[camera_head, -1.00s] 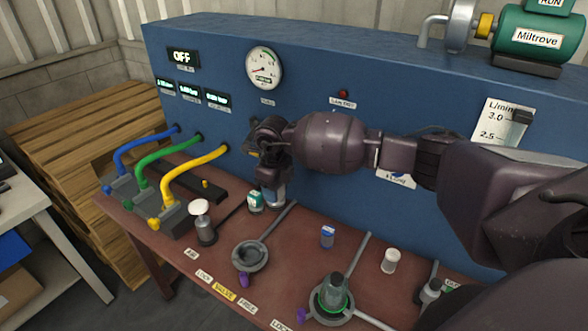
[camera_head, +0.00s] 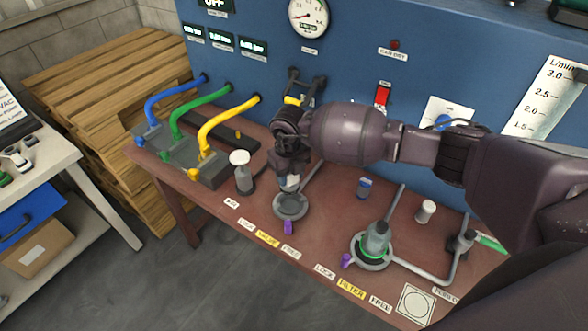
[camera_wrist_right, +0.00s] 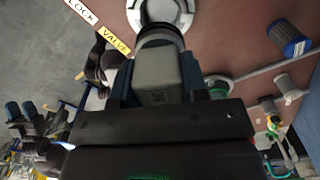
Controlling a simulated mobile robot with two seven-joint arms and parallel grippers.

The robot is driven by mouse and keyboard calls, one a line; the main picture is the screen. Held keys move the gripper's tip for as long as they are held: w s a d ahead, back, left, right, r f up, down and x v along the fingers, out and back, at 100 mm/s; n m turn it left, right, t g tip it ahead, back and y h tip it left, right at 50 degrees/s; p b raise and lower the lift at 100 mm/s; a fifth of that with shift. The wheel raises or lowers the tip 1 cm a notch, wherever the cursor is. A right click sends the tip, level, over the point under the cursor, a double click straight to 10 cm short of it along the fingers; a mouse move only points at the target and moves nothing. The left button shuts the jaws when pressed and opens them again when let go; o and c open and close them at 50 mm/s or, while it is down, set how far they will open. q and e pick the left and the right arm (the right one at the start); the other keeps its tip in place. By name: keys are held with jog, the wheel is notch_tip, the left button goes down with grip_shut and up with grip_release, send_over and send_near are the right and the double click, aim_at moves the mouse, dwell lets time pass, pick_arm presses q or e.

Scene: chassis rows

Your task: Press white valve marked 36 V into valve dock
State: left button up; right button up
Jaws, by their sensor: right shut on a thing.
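My right gripper (camera_head: 289,172) is shut on a pale grey-white valve (camera_wrist_right: 158,80), held upright over the valve dock. In the head view only a pale bit of the valve (camera_head: 290,183) shows below the fingers. The valve dock (camera_head: 290,207) is a grey round seat with a purple lever (camera_head: 288,227) at its front, beside the VALVE label (camera_head: 268,239). Its ring also shows in the right wrist view (camera_wrist_right: 196,20), just beyond the valve's dark collar. I cannot tell whether the valve touches the seat.
A white-topped grey part (camera_head: 242,172) stands left of the dock. A blue-capped cylinder (camera_head: 364,188), a white cylinder (camera_head: 426,211) and the filter dock (camera_head: 357,250) with a part in it stand to the right. The blue panel rises behind.

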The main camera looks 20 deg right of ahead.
aim_at(290, 185)
jog(key=shift+w+m, duration=0.15)
jog(key=shift+m, duration=0.35)
jog(key=shift+d+f, duration=0.1)
jog(key=shift+f, duration=0.15)
notch_tip(290, 185, down, 2)
jog(key=shift+f+b, duration=0.1)
jog(key=shift+b, duration=0.8)
pick_arm(q)
jog(key=shift+w+d+f+b, duration=0.15)
jog(key=shift+w+f+b, duration=0.4)
jog(key=shift+f+b, duration=0.05)
pick_arm(e)
jog(key=shift+f, duration=0.85)
pick_arm(q)
jog(key=shift+f, duration=0.2)
pick_arm(e)
jog(key=shift+f, duration=0.1)
pick_arm(q)
jog(key=shift+s+f+b, duration=0.15)
jog(key=shift+f+b, duration=1.4)
jog(key=shift+b, duration=0.05)
pick_arm(e)
jog(key=shift+f, duration=2.1)
jog(key=o, duration=1.2)
